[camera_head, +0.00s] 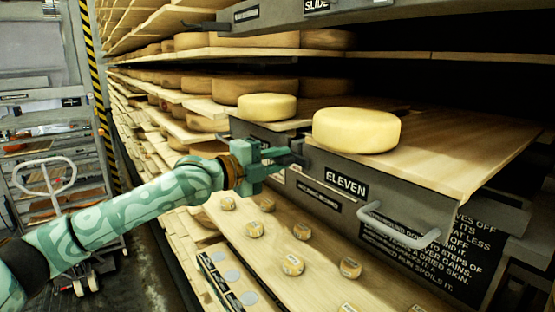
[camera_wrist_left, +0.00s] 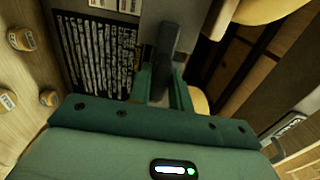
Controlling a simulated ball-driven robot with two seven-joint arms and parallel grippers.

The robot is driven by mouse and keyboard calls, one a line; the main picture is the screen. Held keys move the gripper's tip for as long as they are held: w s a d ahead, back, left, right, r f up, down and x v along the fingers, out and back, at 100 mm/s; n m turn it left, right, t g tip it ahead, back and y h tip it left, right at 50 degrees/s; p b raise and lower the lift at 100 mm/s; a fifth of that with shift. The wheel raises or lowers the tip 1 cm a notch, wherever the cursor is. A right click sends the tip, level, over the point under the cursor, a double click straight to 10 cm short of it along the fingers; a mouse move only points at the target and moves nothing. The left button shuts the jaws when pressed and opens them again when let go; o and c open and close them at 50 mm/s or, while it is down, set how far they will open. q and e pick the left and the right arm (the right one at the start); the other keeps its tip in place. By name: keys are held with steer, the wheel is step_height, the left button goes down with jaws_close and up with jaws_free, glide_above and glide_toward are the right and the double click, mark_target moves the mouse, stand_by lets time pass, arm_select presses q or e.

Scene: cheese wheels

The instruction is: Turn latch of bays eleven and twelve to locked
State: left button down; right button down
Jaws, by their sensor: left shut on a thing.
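My left gripper (camera_head: 283,158) reaches in from the left to the grey front between two shelf bays. It is shut on the dark latch (camera_head: 298,149) there. In the left wrist view the latch (camera_wrist_left: 168,40) stands between the two green fingers of my left gripper (camera_wrist_left: 164,78). The bay label ELEVEN (camera_head: 346,183) is just right of the latch. I cannot read a label for bay twelve. The fingers partly cover the latch, and I cannot tell whether it is at locked. My right gripper is not in view.
A large cheese wheel (camera_head: 356,130) and a smaller one (camera_head: 267,107) sit on boards above the latch. A grey bar handle (camera_head: 399,225) juts out right of the label. Several small labelled cheeses lie on the lower board (camera_head: 290,237). A trolley (camera_head: 45,180) stands at left.

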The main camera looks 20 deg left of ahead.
arm_select(q)
steer(key=shift+f, duration=0.1)
steer(key=c, duration=1.4)
jaws_free()
steer(key=shift+o, duration=0.2)
steer(key=shift+s+a, duration=0.3)
steer(key=shift+s, duration=0.1)
steer(key=b+v, duration=0.2)
steer(key=v, duration=1.3)
steer(key=shift+s+a, duration=0.1)
steer(key=shift+s, duration=0.05)
